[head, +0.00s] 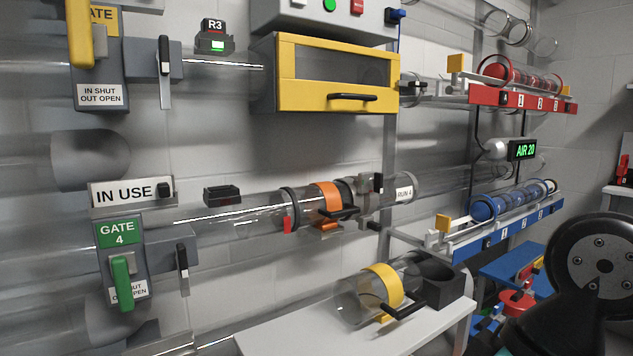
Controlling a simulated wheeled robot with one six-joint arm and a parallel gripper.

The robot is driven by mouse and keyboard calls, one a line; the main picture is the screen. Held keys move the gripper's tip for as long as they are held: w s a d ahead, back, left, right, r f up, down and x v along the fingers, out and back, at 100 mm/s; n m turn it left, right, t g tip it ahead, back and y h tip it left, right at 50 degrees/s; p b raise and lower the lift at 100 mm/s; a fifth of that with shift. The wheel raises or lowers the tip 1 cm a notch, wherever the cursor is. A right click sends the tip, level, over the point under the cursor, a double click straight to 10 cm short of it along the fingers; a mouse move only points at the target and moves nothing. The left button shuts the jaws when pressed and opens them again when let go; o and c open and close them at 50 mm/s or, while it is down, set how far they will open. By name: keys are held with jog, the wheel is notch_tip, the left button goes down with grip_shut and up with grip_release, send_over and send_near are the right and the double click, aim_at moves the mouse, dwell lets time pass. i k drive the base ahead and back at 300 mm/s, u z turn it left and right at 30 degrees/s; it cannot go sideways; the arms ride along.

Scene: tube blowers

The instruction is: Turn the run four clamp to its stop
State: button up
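The clear tube of run four (245,217) crosses the wall at mid height, with a RUN 4 label (404,193) at its right. An orange collar (327,197) with a black handle sits on this tube between dark rings, with a small red tab (287,225) to its left. Just right of the collar, a grey clamp-like fitting (364,194) with a dark upright lever (378,184) stands on the tube. I cannot tell whether that lever is at its stop. My gripper is outside the view.
Green GATE 4 (118,231) and its IN USE sign (130,192) are at left. A yellow-framed cabinet (287,92) is above the tube. Below, a pale bench (265,340) carries a loose yellow-banded clear tube (382,285). Red and blue racks (515,235) are at right. My dark arm fills the lower right.

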aim_at(377, 182)
jog(key=u, duration=0.7)
jog(key=i, duration=0.65)
jog(key=z, duration=1.45)
